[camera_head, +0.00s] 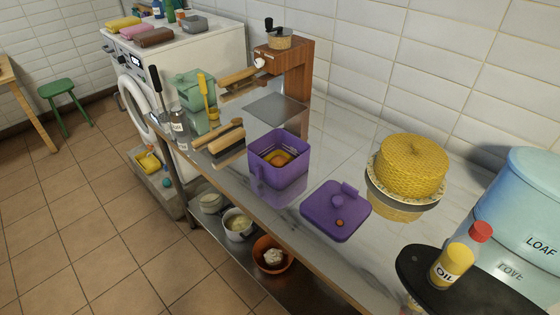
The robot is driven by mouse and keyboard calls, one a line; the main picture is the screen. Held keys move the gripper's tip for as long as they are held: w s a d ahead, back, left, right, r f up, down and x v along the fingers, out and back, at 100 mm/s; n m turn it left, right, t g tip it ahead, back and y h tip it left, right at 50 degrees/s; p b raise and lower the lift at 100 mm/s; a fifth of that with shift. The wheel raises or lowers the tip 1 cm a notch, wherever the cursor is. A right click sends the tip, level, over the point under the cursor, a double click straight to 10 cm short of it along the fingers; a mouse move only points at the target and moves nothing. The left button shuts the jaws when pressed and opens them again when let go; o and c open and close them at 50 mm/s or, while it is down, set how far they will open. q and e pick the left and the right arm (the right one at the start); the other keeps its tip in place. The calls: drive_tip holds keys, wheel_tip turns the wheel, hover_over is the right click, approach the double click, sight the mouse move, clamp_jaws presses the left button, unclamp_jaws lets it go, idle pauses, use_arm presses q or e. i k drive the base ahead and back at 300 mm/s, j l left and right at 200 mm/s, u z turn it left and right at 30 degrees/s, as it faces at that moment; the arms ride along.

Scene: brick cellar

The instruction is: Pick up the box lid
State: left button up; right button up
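The purple box lid (322,219) lies flat on the marble counter. It has a raised purple handle and a small orange-brown spot near it. The open purple box (266,176) stands to its left and behind it, apart from the lid, with something orange-yellow inside. Neither of my grippers shows in the camera_head view.
A yellow woven round container (412,165) sits on a plate behind and right of the lid. A wooden stand (297,72) is behind the box. Counter around the lid is clear.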

sight(338, 209)
drive_tip(key=i+j+z, duration=0.25)
drive_tip(key=j+z, duration=0.25)
drive_tip(key=j, duration=0.2)
drive_tip(key=i+j+z, duration=0.2)
drive_tip(key=j, duration=0.2)
drive_tip(key=j+z, duration=0.25)
drive_tip(key=k+j, duration=0.05)
drive_tip(key=j, duration=0.05)
